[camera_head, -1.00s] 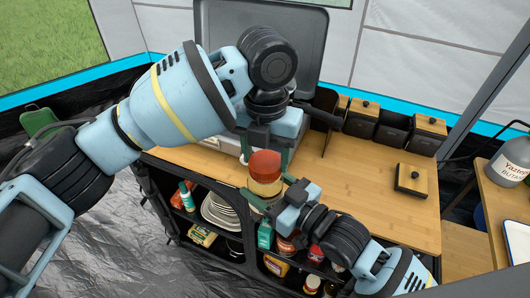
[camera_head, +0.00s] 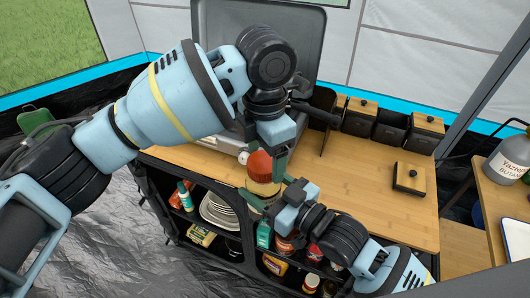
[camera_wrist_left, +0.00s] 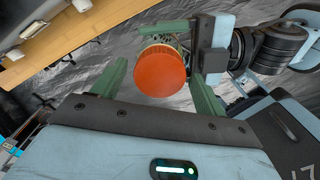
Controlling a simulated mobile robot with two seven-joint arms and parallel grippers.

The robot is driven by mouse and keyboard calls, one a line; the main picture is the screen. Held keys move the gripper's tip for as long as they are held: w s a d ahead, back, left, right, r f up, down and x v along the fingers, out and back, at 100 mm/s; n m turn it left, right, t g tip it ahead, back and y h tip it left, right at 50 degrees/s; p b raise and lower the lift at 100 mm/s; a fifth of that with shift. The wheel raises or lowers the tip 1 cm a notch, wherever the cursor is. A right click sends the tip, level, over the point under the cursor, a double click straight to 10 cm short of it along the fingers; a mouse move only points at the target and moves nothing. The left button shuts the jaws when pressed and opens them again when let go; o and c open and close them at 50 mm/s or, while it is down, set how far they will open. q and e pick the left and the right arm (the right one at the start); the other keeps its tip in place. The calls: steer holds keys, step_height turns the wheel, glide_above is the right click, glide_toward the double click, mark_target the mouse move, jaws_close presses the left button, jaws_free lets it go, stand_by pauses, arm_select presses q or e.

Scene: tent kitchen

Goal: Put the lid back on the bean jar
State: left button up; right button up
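The jar (camera_head: 263,187) is a clear container with tan contents, held upright or nearly so in front of the counter edge. The orange-red lid (camera_head: 259,165) sits on its top; I cannot tell whether it is fully seated. My right gripper (camera_head: 268,196) is shut on the jar's body. My left gripper (camera_head: 266,158) is above it, fingers pointing down on either side of the lid. In the left wrist view, the lid (camera_wrist_left: 161,71) lies between the open green fingers with a gap on each side. The jar body is mostly hidden beneath the lid there.
The wooden counter (camera_head: 355,205) has free room to the right. Shelves below hold plates (camera_head: 218,212) and bottles. An open grey case (camera_head: 265,40) stands behind.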

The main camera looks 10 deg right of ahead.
arm_select(q)
steer(key=shift+o, duration=0.2)
steer(key=shift+r, duration=2.25)
steer(key=shift+c, duration=0.4)
